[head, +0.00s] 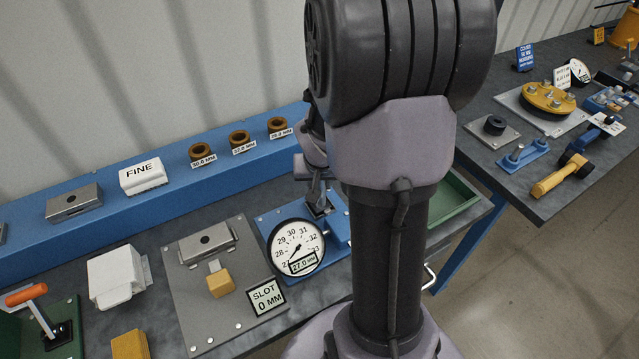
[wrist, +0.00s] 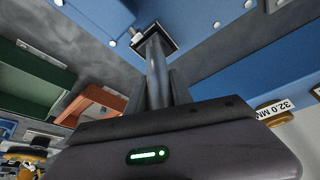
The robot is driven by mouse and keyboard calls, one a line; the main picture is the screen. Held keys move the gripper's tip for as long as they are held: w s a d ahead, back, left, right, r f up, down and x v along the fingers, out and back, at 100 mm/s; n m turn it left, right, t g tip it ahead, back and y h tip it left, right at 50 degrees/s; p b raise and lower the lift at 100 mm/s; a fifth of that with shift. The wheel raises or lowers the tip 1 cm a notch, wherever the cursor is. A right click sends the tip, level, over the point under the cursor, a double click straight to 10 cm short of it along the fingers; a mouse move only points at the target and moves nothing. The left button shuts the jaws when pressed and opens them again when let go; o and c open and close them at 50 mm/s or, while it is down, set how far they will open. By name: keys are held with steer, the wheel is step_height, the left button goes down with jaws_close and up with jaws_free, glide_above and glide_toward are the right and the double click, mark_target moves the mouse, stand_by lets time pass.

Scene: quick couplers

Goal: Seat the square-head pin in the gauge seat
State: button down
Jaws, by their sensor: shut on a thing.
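My gripper (head: 317,188) is shut on the square-head pin, partly hidden behind my arm in the head view. In the wrist view, the grey pin (wrist: 156,68) extends from between the fingers to a dark square opening (wrist: 170,42) in a blue surface. I cannot tell whether its end is inside or just above the opening. The gauge seat is on the blue gauge base (head: 340,234), beside a round white dial (head: 296,247) with a 27.0 MM label. My arm covers part of this base.
A grey plate (head: 200,303) left of the dial carries a metal block, a yellow block (head: 221,283) and a SLOT 0 MM sign (head: 266,298). Brown rings (head: 239,140) stand on the blue rear ledge. A green tray (head: 455,203) lies right of my arm.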

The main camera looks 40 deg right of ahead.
steer(key=shift+f, duration=0.2)
steer(key=c, duration=1.1)
jaws_free()
steer(key=shift+r, duration=0.1)
